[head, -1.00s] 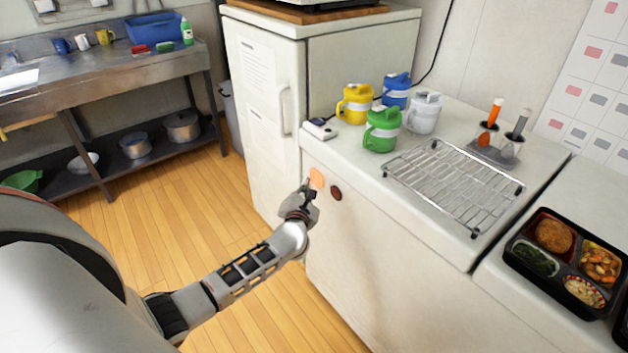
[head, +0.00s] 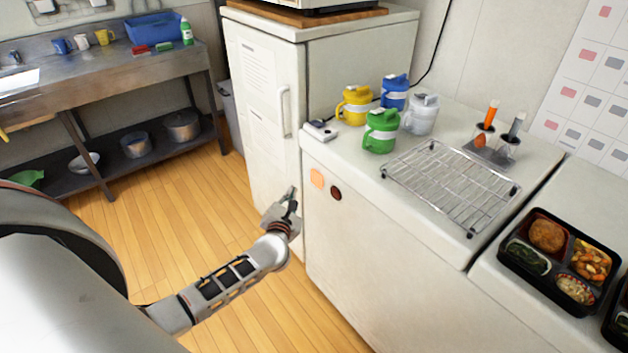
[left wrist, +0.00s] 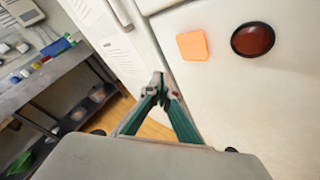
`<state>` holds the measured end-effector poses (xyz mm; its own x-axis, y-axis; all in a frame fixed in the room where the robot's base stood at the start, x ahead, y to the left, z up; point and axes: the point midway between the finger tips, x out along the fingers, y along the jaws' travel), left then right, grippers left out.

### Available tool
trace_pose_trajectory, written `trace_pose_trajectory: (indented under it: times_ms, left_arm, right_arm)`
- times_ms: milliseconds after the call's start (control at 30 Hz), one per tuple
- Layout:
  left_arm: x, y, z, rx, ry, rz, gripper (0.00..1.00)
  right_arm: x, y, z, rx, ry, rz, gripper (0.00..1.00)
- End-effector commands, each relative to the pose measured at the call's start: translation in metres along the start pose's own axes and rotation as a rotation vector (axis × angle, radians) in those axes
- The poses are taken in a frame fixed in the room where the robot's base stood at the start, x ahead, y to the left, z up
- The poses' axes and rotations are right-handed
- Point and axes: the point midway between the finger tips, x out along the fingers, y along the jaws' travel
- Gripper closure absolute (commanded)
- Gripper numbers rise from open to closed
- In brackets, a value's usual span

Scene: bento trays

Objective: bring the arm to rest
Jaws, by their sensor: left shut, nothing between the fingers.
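My left gripper (head: 291,195) is out in front of the white cabinet's side, near the fridge corner, over the wood floor. In the left wrist view its fingers (left wrist: 160,82) come together at the tips, shut with nothing between them. It is apart from the orange square (head: 317,178) and the dark red round button (head: 336,193) on the counter's front face. Both also show in the left wrist view, the orange square (left wrist: 193,46) and the button (left wrist: 253,40). My right gripper is in neither view.
A bento tray (head: 506,273) is at the right. A steel sink table (head: 120,77) stands at the left. The floor (head: 170,200) between is clear.

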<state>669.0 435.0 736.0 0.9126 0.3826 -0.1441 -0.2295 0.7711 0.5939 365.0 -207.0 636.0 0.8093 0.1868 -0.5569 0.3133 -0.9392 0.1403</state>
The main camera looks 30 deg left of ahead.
Motion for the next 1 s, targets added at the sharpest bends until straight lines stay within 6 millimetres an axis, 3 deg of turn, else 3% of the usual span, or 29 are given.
trace_pose_trajectory:
  times_ms: [333, 467, 567, 767, 867, 1000]
  left_arm:
    - [0.000, -0.001, 0.000, 0.002, -0.001, 0.000, 1.00]
    - [-0.012, -0.010, 0.005, 0.084, -0.041, -0.017, 1.00]
    - [-0.037, -0.029, 0.017, 0.266, -0.132, -0.050, 1.00]
    - [-0.124, -0.090, 0.038, 0.840, -0.399, -0.118, 1.00]
    - [-0.172, -0.122, 0.038, 1.144, -0.528, -0.143, 1.00]
    - [-0.236, -0.158, 0.021, 1.576, -0.695, -0.173, 1.00]
  right_arm:
    - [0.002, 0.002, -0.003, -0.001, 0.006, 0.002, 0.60]
    - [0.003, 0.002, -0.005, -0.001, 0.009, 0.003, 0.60]
    - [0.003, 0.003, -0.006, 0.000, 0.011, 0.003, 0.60]
    - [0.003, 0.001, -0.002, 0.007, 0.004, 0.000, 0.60]
    - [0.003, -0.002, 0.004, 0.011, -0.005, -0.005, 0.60]
    - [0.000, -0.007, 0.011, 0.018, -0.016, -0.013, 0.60]
